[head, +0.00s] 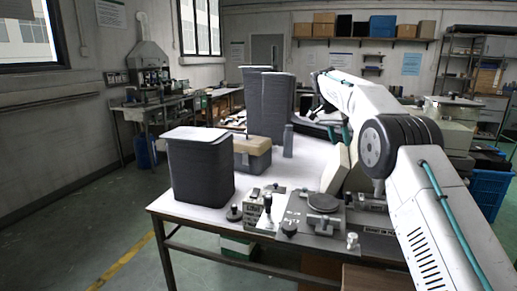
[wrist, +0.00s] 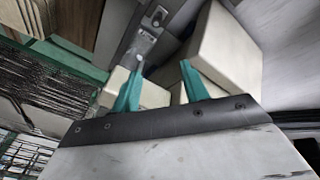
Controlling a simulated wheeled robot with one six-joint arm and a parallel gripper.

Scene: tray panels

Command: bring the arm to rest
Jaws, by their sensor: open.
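My gripper (wrist: 158,82) shows in the wrist view as two teal fingers set apart, with nothing held between them. Pale block-like shapes (wrist: 225,45) lie beyond the fingers; I cannot tell how far away they are. In the head view my white arm rises from the lower right, bends at a dark joint and reaches over the far right part of the white table (head: 283,180). The gripper end is small there, and its fingers are hard to make out.
Dark stacks of trays stand on the table, one at the front left (head: 200,172) and taller ones behind (head: 270,105). A tan and grey box (head: 252,153) sits between them. A fixture with knobs (head: 300,210) fills the front right. Open floor (head: 70,230) lies left.

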